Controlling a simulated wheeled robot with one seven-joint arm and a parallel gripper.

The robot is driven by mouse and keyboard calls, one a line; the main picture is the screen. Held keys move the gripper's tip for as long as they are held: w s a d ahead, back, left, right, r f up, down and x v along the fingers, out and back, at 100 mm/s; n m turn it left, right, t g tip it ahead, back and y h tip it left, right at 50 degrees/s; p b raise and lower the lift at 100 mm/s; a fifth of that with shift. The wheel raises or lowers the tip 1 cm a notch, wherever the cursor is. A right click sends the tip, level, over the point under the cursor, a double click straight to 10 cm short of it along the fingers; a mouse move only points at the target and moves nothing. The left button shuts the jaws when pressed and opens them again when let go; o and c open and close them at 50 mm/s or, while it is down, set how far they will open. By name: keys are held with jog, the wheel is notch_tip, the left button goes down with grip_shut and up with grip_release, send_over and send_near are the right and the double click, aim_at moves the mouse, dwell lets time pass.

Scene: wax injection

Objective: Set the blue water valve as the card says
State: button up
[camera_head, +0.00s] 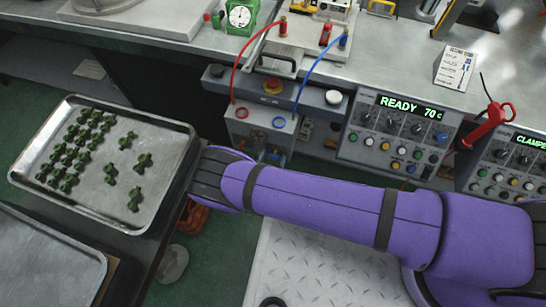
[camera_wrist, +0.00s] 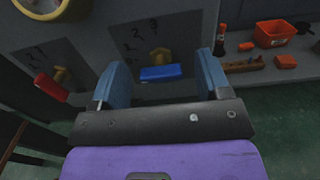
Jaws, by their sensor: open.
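The blue water valve (camera_wrist: 160,73) shows in the wrist view as a flat blue handle on a brass stem, set on a grey panel with dark dial marks. The handle lies roughly level in the picture. My gripper (camera_wrist: 162,62) is open, with one blue finger to each side of the handle. I cannot tell whether either finger touches it. A red valve handle (camera_wrist: 51,87) on a brass stem sits to the left, tilted.
A box (camera_head: 262,124) with red and blue hoses stands below the bench edge. A control panel (camera_head: 393,134) reads READY 70 C. A metal tray (camera_head: 165,190) of green parts is at left. An orange bin (camera_wrist: 275,33) sits on a low shelf at right.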

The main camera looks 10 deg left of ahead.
jog(key=shift+w, duration=0.15)
jog(key=shift+c, duration=0.4)
jog(key=c, duration=0.8)
jog(key=shift+c, duration=0.2)
jog(key=shift+m, duration=0.4)
jog(key=shift+d+m, duration=0.1)
jog(key=shift+m, duration=2.4)
jog(key=o, duration=0.9)
